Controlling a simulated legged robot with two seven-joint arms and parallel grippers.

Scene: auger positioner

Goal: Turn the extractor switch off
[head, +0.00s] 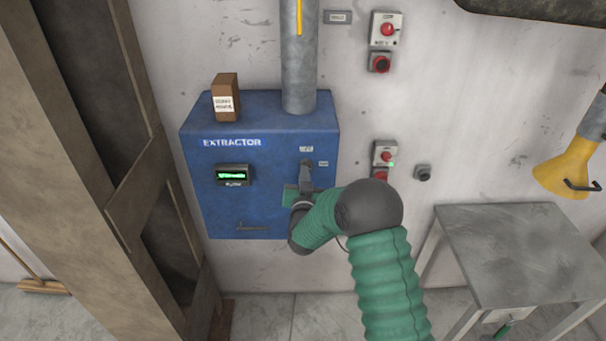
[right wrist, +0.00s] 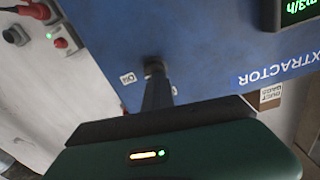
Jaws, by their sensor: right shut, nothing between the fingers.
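The blue extractor box (head: 225,200) is on the wall, with a lit green display (head: 233,175). Its dark extractor switch (head: 306,162) is at the upper right of the front face, beside small labels. My right gripper (head: 305,172) is shut and empty, its dark fingers reaching up to the switch from below. In the right wrist view, the switch (right wrist: 154,64) is a dark round knob right at the fingertips (right wrist: 156,78). I cannot tell whether they touch. The fingers partly cover the switch, so its setting is unclear. My left gripper is not in view.
A grey pipe (head: 299,60) rises from the box, and a small brown box (head: 226,97) stands on top. Switch boxes (head: 385,153) with red knobs are on the wall to the right. A metal table (head: 515,250) stands at the right, a wooden post (head: 90,150) at the left.

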